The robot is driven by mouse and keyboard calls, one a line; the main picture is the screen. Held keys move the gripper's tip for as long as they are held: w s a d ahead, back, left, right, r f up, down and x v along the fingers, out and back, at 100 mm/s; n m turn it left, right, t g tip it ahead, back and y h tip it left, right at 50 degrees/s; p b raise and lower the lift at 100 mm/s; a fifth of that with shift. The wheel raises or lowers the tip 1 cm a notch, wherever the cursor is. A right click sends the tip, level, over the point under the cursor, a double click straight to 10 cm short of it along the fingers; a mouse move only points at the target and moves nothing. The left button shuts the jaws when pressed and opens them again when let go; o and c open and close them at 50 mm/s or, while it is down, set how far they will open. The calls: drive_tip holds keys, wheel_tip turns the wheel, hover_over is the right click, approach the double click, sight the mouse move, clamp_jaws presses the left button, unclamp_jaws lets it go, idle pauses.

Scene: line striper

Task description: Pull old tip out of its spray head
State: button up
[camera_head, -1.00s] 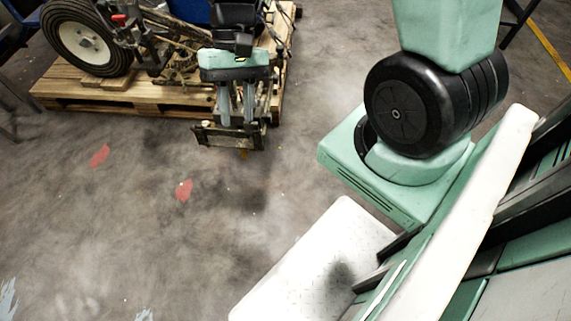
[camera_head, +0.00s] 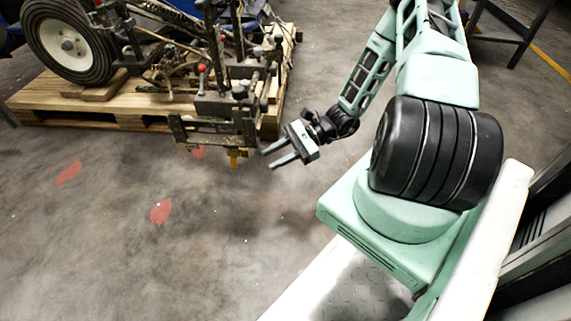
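The line striper (camera_head: 150,50) stands on a wooden pallet at the upper left. Its spray head bracket (camera_head: 205,130) hangs off the front of the machine, beyond the pallet's edge. A small yellow-orange piece (camera_head: 236,155), which looks like the tip, sticks out below the bracket. My gripper (camera_head: 273,157) is to the right of this piece, with its two fingers apart and pointing left. The fingertips are close to the piece in the picture, but I cannot tell the depth between them. Nothing shows between the fingers.
The wooden pallet (camera_head: 110,112) lies under the machine. Red patches (camera_head: 161,211) mark the grey floor (camera_head: 120,260). The floor in front of the pallet is clear. A dark-legged stand (camera_head: 510,40) is at the upper right.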

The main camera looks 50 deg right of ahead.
drive_tip(key=w+d+f+m+t+h+b, duration=0.2)
drive_tip(key=d+f+m+t+h, duration=0.1)
drive_tip(key=d+f+m+t, duration=0.45)
drive_tip(key=t, duration=0.1)
approach(239, 153)
drive_tip(key=x, duration=0.4)
drive_tip(key=shift+w+a+f+m, duration=0.15)
drive_tip(key=shift+w+a+m, duration=0.1)
drive_tip(key=shift+w, duration=0.25)
drive_tip(key=shift+w+a+f+m, duration=0.1)
drive_tip(key=shift+w+a+m, duration=0.1)
drive_tip(key=shift+w, duration=0.3)
drive_tip(key=shift+d+p, duration=0.1)
drive_tip(key=shift+p, duration=0.45)
drive_tip(key=shift+c, duration=0.3)
clamp_jaws()
